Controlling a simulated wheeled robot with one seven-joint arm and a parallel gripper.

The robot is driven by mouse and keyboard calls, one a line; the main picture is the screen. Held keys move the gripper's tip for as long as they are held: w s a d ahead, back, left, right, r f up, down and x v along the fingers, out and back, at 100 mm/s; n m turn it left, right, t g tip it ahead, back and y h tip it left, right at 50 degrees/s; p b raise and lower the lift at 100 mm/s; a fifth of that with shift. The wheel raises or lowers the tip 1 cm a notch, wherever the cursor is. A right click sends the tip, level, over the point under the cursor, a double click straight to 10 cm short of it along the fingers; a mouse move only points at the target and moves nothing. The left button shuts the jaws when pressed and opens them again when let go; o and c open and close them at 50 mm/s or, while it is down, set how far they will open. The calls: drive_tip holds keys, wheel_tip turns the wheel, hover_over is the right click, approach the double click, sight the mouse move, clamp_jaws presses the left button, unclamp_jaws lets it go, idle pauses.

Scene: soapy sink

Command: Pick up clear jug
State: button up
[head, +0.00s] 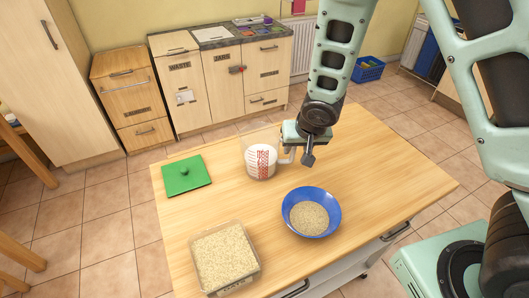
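The clear jug (248,152) stands upright on the wooden table, toward its back edge. It has red markings, white contents, and a handle on its right side. My gripper (303,157) is at the right of the jug, by the handle. One dark finger points down there; the other finger is not clearly seen. Whether the fingers touch or enclose the handle, I cannot tell.
A blue bowl (329,199) with grain stands in front of the jug. The table's right side (390,175) is clear.

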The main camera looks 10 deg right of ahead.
sight(295, 150)
drive_tip(key=shift+p+x, duration=0.4)
drive_tip(key=shift+x, duration=1.55)
drive_tip(key=shift+w+r, duration=0.1)
drive_tip(key=shift+w, duration=0.1)
clamp_jaws()
